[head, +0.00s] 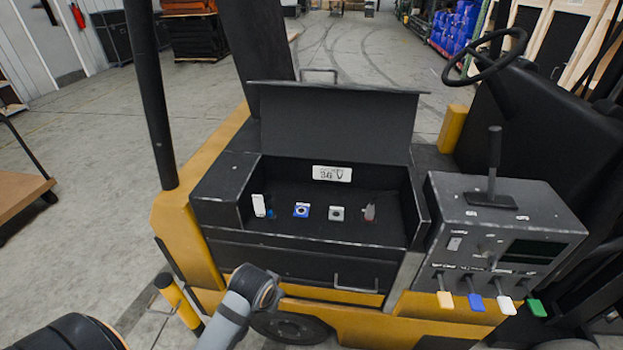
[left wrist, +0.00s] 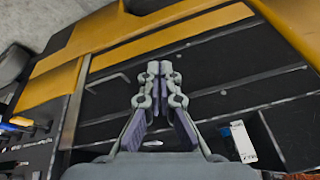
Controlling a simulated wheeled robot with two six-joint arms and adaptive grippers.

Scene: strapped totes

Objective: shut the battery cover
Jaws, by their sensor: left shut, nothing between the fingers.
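The battery cover (head: 335,125) is a flat black panel. It stands raised at the back of the open battery box, with a thin metal handle (head: 319,72) above its far edge. The open box (head: 228,203) shows its inside. My left gripper (left wrist: 160,68) is shut and empty in the left wrist view, over the black front of the box and apart from the cover. In the head view my left arm reaches up from the bottom to below the box front; its fingers cannot be made out there. My right gripper is not in view.
A "36 V" label (head: 332,174) and several small parts sit inside the box. A bar handle (head: 357,284) is on its front. A grey control console (head: 510,225) with coloured levers stands at right; a black post (head: 152,95) rises at left.

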